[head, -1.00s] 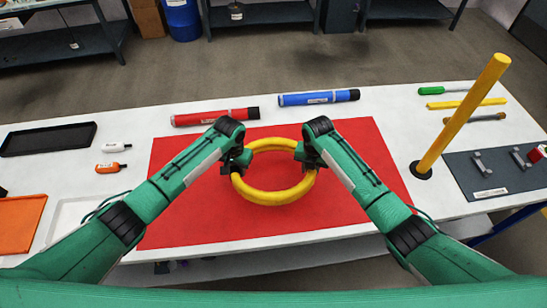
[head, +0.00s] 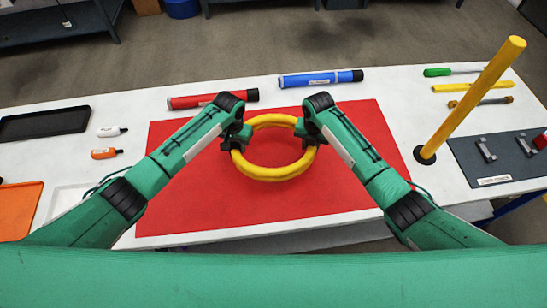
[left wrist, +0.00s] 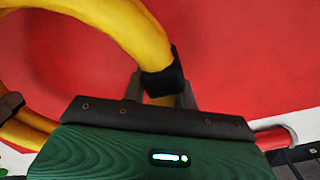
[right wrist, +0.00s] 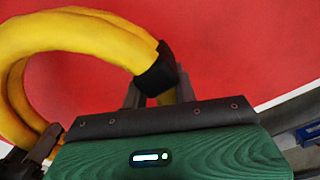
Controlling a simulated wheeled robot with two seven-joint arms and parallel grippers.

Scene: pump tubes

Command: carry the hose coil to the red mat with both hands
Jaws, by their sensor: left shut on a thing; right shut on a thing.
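The yellow hose coil (head: 272,174) is a ring over the middle of the red mat (head: 200,213), between my two grippers. My left gripper (head: 236,142) is shut on the coil's left side, at a black band (left wrist: 162,80). My right gripper (head: 307,138) is shut on its right side, also at a black band (right wrist: 157,70). The coil (left wrist: 120,25) fills the upper left of the left wrist view, with the red mat (left wrist: 250,60) behind it. I cannot tell whether the coil touches the mat or hangs just above it.
A red tube (head: 212,99) and a blue tube (head: 320,78) lie behind the mat. A yellow post (head: 473,98) stands to its right, near a dark mat with metal parts (head: 490,160). A black tray (head: 45,124) and two small bottles (head: 105,153) lie left.

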